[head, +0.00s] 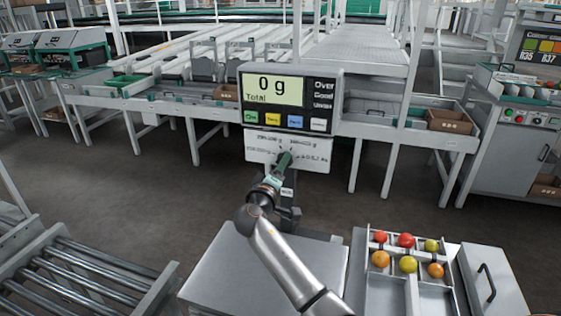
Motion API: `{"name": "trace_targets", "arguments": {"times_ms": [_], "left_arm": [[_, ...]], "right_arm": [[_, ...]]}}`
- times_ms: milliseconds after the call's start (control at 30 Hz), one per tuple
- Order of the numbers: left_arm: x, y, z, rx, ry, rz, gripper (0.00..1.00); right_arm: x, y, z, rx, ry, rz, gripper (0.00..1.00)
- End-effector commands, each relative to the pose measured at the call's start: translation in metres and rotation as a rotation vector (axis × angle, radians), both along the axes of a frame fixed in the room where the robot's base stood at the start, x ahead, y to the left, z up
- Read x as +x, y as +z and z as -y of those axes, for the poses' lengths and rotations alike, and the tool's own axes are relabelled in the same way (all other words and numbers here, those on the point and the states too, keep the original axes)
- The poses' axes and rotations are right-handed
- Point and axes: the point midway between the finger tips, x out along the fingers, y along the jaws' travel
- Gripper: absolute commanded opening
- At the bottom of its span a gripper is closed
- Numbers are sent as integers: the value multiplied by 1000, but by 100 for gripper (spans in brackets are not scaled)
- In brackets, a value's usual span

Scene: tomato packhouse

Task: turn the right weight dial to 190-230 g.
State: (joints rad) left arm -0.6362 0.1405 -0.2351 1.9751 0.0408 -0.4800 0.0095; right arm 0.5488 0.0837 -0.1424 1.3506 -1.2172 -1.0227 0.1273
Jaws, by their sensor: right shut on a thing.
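The weight dial sits on a white panel (318,148) below the scale display (275,90). The display reads 0 g Total. Small range labels are printed around the dial; they are too small to read surely. My right gripper (284,161) is at the middle of the panel, shut on the dial. It hides most of the knob, so I cannot tell where the dial points. My left gripper is not in view.
A grey weighing plate (235,268) lies in front of the display post. A divided tray (388,294) with several red, yellow and orange tomatoes stands right of it. A roller conveyor (95,285) is at lower left. Conveyor tables stand behind; the floor between is clear.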

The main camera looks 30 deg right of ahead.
Motion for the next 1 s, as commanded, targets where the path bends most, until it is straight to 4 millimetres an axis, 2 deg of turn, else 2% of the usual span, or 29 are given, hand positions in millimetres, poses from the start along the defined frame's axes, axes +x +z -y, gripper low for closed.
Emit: {"name": "trace_targets", "arguments": {"times_ms": [33, 633, 1000], "left_arm": [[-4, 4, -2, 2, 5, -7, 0], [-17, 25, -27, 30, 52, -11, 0], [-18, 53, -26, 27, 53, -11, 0]], "right_arm": [[0, 6, 1, -33, 1, -31, 0], [0, 6, 1, -405, -1, -464, 0], [1, 6, 1, -631, 0, -730, 0]]}}
